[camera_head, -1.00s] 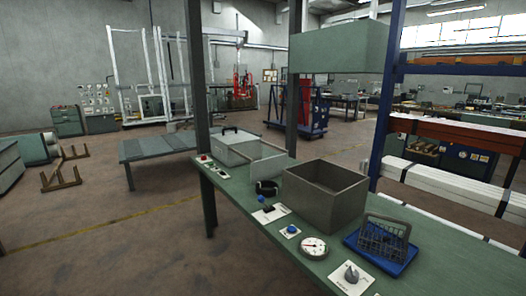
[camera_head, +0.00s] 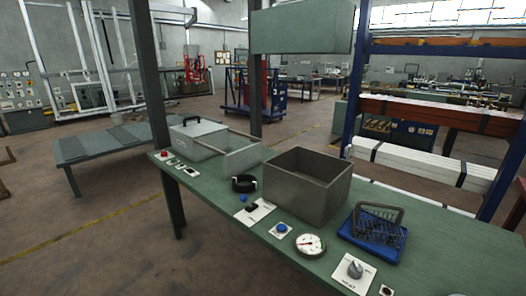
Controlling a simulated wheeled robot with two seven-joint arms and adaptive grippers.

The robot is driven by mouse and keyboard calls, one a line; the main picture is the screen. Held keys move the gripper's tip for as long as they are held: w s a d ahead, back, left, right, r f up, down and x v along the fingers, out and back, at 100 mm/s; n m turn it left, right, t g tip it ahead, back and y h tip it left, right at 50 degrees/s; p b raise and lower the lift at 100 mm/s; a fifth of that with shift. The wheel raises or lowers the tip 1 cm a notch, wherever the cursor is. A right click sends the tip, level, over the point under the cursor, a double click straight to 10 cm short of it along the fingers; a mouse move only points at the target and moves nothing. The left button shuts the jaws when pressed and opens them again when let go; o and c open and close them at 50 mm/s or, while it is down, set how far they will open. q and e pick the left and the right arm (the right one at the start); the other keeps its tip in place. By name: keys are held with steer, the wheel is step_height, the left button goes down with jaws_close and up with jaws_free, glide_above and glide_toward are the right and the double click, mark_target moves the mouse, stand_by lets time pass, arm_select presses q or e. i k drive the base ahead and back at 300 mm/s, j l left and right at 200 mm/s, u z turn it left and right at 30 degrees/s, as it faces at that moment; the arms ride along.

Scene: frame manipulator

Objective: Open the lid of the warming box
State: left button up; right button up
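A light grey metal box (camera_head: 206,147) stands at the far left end of the green workbench; I take it as the warming box. Its flat lid (camera_head: 196,131) is shut, with a black handle (camera_head: 191,121) on top. An open section with a pale upright panel (camera_head: 243,158) adjoins its right side. Neither of my grippers can be made out in the head view.
The workbench (camera_head: 215,205) also holds an open grey bin (camera_head: 306,190), a black ring-shaped item (camera_head: 244,183), a dial gauge (camera_head: 309,244), a blue tray (camera_head: 372,250) with a wire basket (camera_head: 377,222), and knobs and buttons. A dark post (camera_head: 153,95) rises beside the box. Floor in front is clear.

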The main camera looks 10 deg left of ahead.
mark_target(199, 127)
steer(key=i+j+z, duration=0.5)
steer(key=j, duration=0.95)
steer(key=i+j+z, duration=0.1)
steer(key=j+z, duration=0.4)
steer(key=j, duration=1)
steer(key=k+j+z, duration=0.15)
steer(key=j+z, duration=0.35)
steer(key=j, duration=1.4)
steer(key=k+j+z, duration=0.1)
steer(key=j, duration=0.3)
steer(key=k+j, duration=0.1)
steer(key=j, duration=0.3)
steer(key=j+z, duration=0.05)
